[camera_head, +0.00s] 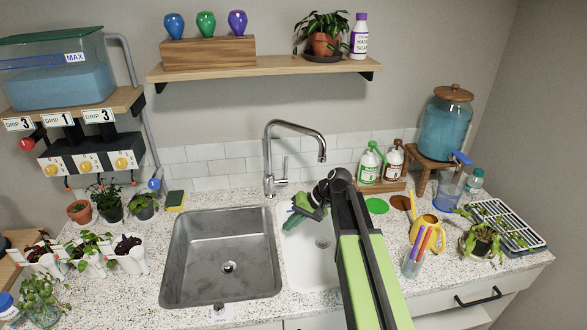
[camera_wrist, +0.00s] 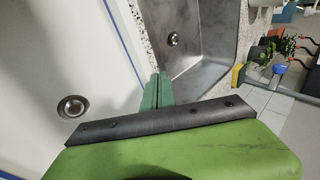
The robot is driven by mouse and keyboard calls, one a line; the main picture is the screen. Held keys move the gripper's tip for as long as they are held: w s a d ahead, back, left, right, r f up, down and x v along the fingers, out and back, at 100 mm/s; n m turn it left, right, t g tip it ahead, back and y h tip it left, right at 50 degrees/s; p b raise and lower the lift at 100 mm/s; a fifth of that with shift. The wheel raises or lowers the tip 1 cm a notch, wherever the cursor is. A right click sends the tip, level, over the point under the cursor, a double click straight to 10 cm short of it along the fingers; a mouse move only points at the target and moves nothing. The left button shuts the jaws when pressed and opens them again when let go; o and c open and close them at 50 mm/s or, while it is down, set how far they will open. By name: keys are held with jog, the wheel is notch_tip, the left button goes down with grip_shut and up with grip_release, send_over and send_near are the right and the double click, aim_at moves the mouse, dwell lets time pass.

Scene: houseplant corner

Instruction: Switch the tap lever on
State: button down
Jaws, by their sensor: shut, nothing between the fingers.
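The chrome tap (camera_head: 268,165) stands behind the sinks, its tall spout bending over to the right. Its small side lever (camera_head: 284,172) sticks up at the right of the tap's base. My gripper (camera_head: 291,222) is over the white basin (camera_head: 305,270), in front of the tap and a little to its right, apart from the lever. Its green fingers are shut and empty. In the wrist view the fingers (camera_wrist: 157,92) point toward the strip between the two basins, and the tap and its lever are out of sight.
The steel sink (camera_head: 190,255) is left of my gripper. Green and brown bottles (camera_head: 369,165) stand behind it to the right. A water dispenser (camera_head: 446,125) with a blue tap is at the back right. A yellow watering can (camera_head: 424,230) and a pen cup (camera_head: 413,263) stand right of my arm.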

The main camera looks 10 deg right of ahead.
jog(key=w+d+f+m+t+y+b, duration=0.1)
jog(key=w+d+t+y+b, duration=0.15)
jog(key=w, duration=0.75)
jog(key=w+d+r+m+t+y+b, duration=0.2)
jog(key=w+d+r+t+y+b, duration=0.45)
jog(key=w+d+r, duration=0.45)
jog(key=w+a+g+p, duration=0.1)
jog(key=w+a, duration=0.4)
jog(key=a, duration=0.3)
jog(key=shift+w+a, duration=0.2)
jog(key=shift+w, duration=0.1)
jog(key=shift+r, duration=0.1)
